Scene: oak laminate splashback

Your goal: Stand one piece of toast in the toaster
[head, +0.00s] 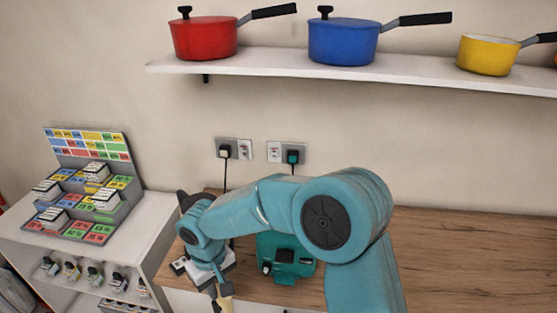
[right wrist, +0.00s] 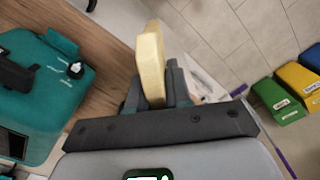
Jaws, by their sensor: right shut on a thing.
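A pale yellow piece of toast (right wrist: 151,62) is held between the fingers of my right gripper (right wrist: 158,97), which is shut on it. The toast sticks out beyond the fingertips. In the head view the toast (head: 226,303) shows at the bottom edge, with the right gripper (head: 219,291) just above it. The teal toaster (head: 286,258) stands on the wooden counter, to the right of the gripper and partly hidden by my arm. In the right wrist view the toaster (right wrist: 38,110) is at the left, apart from the toast. Its slots cannot be made out. My left gripper is out of view.
The wooden counter (head: 460,255) is clear to the right. A white object (head: 181,266) lies partly hidden behind my gripper. A display rack (head: 85,185) stands left. Pans sit on a shelf (head: 270,62) above. Green and yellow bins (right wrist: 278,100) show at right in the wrist view.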

